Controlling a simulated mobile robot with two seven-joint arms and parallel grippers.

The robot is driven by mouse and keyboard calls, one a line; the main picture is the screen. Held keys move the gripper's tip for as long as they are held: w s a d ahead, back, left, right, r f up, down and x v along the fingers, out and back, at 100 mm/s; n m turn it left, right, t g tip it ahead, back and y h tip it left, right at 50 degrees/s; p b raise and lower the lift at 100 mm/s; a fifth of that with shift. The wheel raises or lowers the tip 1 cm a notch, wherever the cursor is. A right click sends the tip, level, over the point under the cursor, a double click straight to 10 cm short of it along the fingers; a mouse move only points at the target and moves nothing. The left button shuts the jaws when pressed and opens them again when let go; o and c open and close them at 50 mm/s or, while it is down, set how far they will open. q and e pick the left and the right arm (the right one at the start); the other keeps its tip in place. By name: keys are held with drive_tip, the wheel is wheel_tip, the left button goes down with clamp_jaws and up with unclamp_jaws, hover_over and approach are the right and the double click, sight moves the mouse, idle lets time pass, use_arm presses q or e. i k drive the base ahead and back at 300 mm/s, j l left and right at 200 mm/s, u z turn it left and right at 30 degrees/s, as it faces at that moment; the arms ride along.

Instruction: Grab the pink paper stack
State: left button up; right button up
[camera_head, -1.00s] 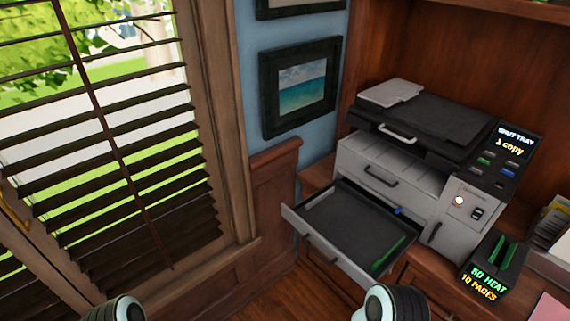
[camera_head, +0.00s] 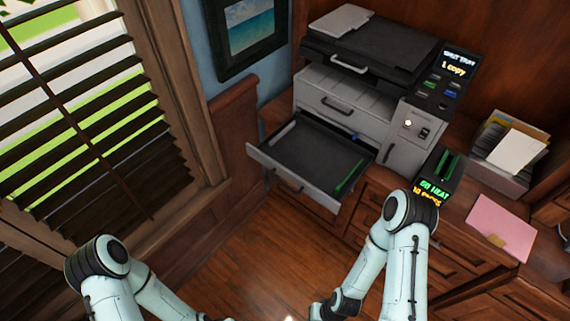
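The pink paper stack (camera_head: 503,224) lies flat on the wooden counter at the right, with a small tan patch on its lower left edge. My two arms come in from the bottom of the head view, bent at the elbows. Their wrists are cut off at the bottom edge, so neither gripper shows. The stack lies to the right of my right arm, with clear counter around it.
A grey printer (camera_head: 350,110) stands on the counter with its paper tray (camera_head: 320,165) pulled out, empty of paper. A black slotted device (camera_head: 436,178) with green lit text stands left of the stack. A paper holder (camera_head: 503,160) stands behind it. Wooden floor (camera_head: 265,250) is open below.

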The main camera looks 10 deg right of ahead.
sight(507, 230)
drive_tip(key=z, duration=2.45)
drive_tip(key=i+l+u, duration=0.1)
drive_tip(key=i+l, duration=0.3)
drive_tip(key=i, duration=0.2)
drive_tip(key=i+l+u, duration=0.1)
drive_tip(key=i+l, duration=0.4)
drive_tip(key=i, duration=0.1)
